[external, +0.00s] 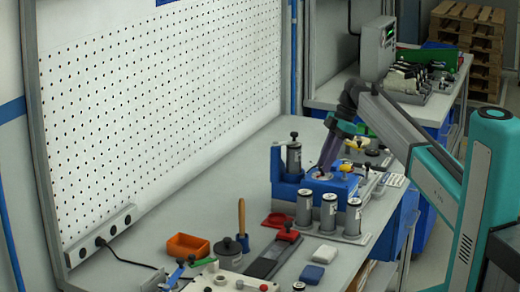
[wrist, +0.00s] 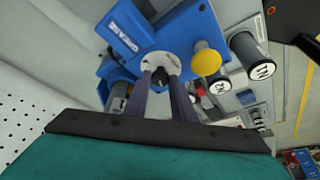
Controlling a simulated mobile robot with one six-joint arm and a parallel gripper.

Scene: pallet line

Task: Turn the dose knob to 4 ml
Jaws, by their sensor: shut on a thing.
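The blue dosing device (external: 345,188) stands on the bench; in the wrist view its blue body (wrist: 182,38) fills the upper middle. A round pale dial (wrist: 160,60) sits on its top. The dark dose knob (wrist: 160,75) is at the dial's centre. My gripper (wrist: 161,83) comes down on it, with the two fingertips shut on the knob from both sides. In the external view my gripper (external: 321,172) reaches down to the device top, and the knob is hidden there. The scale marks are too small to read, so I cannot tell the setting.
A yellow knob (wrist: 207,61) stands on the device close to my right finger. Several labelled cylinders (external: 328,212) stand in front of the device. A red holder (external: 279,219) and an orange bin (external: 188,246) lie nearer the camera. The pegboard (external: 160,100) stands behind.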

